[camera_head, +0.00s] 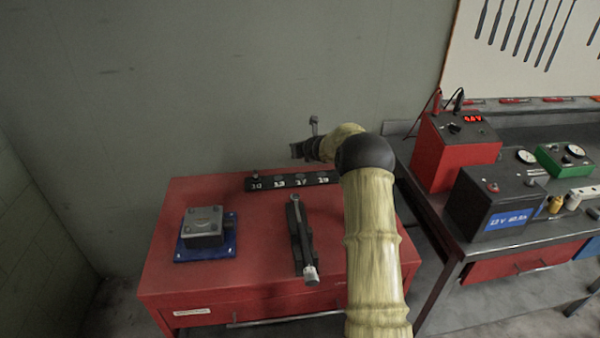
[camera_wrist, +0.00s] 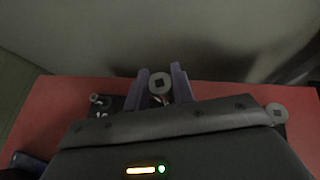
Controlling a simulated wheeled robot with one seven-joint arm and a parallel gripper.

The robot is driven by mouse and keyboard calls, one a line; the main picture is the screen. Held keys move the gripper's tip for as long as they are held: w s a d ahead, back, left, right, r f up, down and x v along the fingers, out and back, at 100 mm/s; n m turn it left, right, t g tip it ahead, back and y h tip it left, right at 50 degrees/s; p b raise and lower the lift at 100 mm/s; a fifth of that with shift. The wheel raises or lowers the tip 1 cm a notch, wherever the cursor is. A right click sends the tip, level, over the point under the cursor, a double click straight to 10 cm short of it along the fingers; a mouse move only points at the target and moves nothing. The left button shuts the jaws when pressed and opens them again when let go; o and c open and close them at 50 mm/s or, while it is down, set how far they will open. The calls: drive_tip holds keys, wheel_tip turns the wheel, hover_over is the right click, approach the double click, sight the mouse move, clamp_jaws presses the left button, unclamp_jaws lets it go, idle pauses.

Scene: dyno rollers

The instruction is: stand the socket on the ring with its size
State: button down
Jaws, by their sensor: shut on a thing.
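My gripper (camera_head: 297,151) is above the back edge of the red cabinet, behind and above the numbered strip. In the wrist view its two fingers (camera_wrist: 160,88) are shut on a grey round socket (camera_wrist: 160,83) with a dark square hole. The socket is not distinct in the head view, and its size cannot be read. The black strip (camera_head: 290,181) lies along the back of the cabinet with pale rings and numbers that look like 10, 13, 17 and 19. A small upright piece (camera_head: 255,173) stands at its left end and also shows in the wrist view (camera_wrist: 97,99).
A ratchet-like tool (camera_head: 297,225) lies on a dark holder mid-cabinet. A metal block on a blue plate (camera_head: 206,250) sits left. A grey disc (camera_wrist: 277,110) shows at the strip's right. A bench with a red power box (camera_head: 455,150) and a battery (camera_head: 500,200) stands right.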

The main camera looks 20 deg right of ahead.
wheel_tip(320, 180, down, 4)
drive_tip(key=shift+f, duration=0.1)
drive_tip(key=shift+f, duration=1.85)
drive_tip(key=shift+f+b, duration=0.15)
drive_tip(key=shift+b, duration=0.25)
drive_tip(key=c, duration=1.2)
unclamp_jaws()
drive_tip(key=shift+r, duration=0.2)
